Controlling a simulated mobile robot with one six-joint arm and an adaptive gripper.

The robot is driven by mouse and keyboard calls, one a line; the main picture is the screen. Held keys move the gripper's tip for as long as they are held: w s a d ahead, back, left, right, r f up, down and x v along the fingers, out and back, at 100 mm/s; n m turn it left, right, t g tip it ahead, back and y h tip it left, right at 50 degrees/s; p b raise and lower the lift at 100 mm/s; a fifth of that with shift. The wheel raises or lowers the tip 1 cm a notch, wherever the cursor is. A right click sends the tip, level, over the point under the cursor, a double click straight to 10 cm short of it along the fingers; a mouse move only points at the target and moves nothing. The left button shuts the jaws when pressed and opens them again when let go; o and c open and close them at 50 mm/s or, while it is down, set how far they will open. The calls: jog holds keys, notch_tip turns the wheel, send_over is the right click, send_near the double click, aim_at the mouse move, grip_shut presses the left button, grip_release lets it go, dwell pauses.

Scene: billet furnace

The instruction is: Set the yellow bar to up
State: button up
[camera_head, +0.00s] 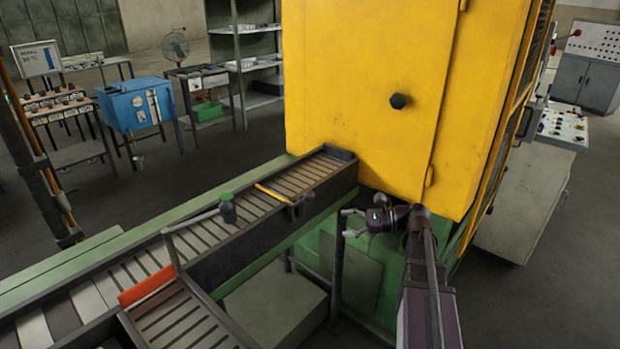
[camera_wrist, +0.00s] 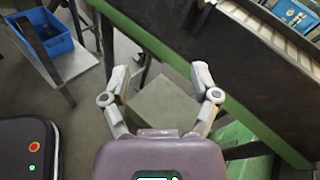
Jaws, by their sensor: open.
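The yellow bar (camera_head: 273,193) lies low across the slatted conveyor, just before the yellow furnace, in the head view. Its right end meets a dark pivot piece (camera_head: 301,206) on the conveyor's near side wall. My gripper (camera_head: 346,223) is to the right of that pivot, apart from it, beside the conveyor and in front of the furnace's lower part. In the wrist view my gripper (camera_wrist: 160,78) shows two spread fingers with nothing between them. The yellow bar is not seen in the wrist view.
The conveyor (camera_head: 213,233) runs from lower left to the yellow furnace (camera_head: 370,60). A grey bar (camera_head: 195,217) with a dark-green end and an orange plate (camera_head: 147,285) are farther down it. A grey block (camera_head: 275,305) stands below; it shows under my gripper in the wrist view (camera_wrist: 160,110).

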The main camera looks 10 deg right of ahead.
jog(key=m+t+y+p, duration=0.1)
jog(key=m+y+p, duration=0.1)
jog(key=p, duration=0.1)
send_near(310, 196)
jog(key=d, duration=0.4)
jog(key=shift+s+a+f, duration=0.1)
jog(key=shift+f, duration=0.15)
jog(key=shift+a, duration=0.15)
jog(key=shift+x, duration=6.8)
jog(key=shift+f, duration=0.15)
grip_shut()
